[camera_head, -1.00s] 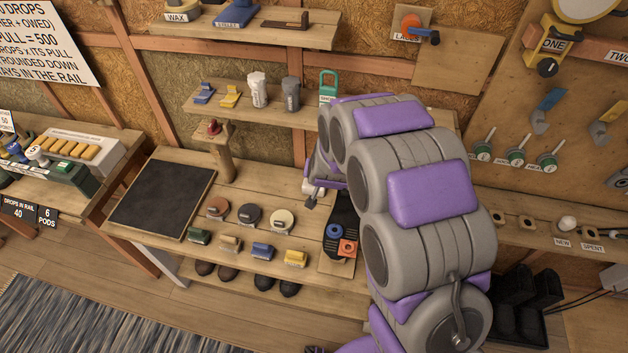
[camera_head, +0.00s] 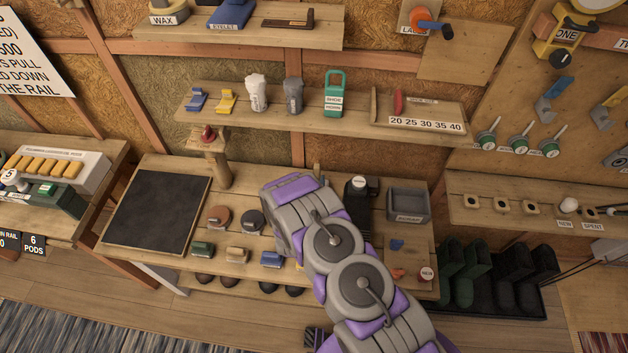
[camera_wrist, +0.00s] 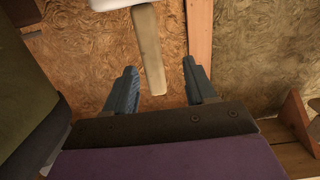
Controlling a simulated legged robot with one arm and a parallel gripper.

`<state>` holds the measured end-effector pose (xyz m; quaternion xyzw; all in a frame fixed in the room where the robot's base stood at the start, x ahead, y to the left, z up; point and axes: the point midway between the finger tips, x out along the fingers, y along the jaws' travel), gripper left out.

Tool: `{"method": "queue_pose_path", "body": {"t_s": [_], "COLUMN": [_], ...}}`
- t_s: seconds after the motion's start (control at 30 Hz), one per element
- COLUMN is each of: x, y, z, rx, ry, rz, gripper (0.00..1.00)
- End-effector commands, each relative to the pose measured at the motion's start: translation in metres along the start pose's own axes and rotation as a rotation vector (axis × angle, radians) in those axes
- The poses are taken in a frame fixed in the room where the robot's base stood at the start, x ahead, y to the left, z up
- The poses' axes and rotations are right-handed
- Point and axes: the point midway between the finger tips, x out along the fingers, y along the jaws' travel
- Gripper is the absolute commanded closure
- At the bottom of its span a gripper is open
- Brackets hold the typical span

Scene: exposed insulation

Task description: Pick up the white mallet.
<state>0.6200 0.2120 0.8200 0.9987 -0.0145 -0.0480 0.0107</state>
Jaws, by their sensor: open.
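The white mallet shows in the wrist view, with its white head (camera_wrist: 112,4) cut off at the top edge and its pale wooden handle (camera_wrist: 149,50) pointing down. My gripper (camera_wrist: 160,75) is open. Its two blue-grey fingers stand apart, and the lower end of the handle appears in the gap between them, nearer the left finger. I cannot tell how far the handle lies beyond the fingertips; no grip on it shows. In the head view my purple and grey arm covers the middle of the bench, and I cannot make out the gripper or the mallet there.
The wooden bench (camera_head: 110,246) holds a black mat (camera_head: 157,212), several brushes and tins, and a grey scrap bin (camera_head: 408,204). A shelf (camera_head: 370,125) above carries a green shoe horn (camera_head: 334,92). In the wrist view a dark green object (camera_wrist: 25,110) is close on the left.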

Motion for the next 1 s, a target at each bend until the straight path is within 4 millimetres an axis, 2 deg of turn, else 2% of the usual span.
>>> {"method": "queue_pose_path", "body": {"t_s": [0.2, 0.37, 0.67, 0.9, 1.0], "x": [-0.013, -0.012, 0.017, 0.050, 0.057], "y": [0.011, 0.012, 0.009, 0.013, 0.013], "z": [0.009, 0.009, 0.007, 0.000, -0.001], "rx": [0.009, 0.019, 0.015, 0.019, 0.017], "ry": [0.078, 0.098, 0.096, 0.096, 0.094], "rz": [0.003, 0.007, 0.008, 0.009, 0.006], "gripper": [0.45, 0.45, 0.45, 0.45, 0.45]}}
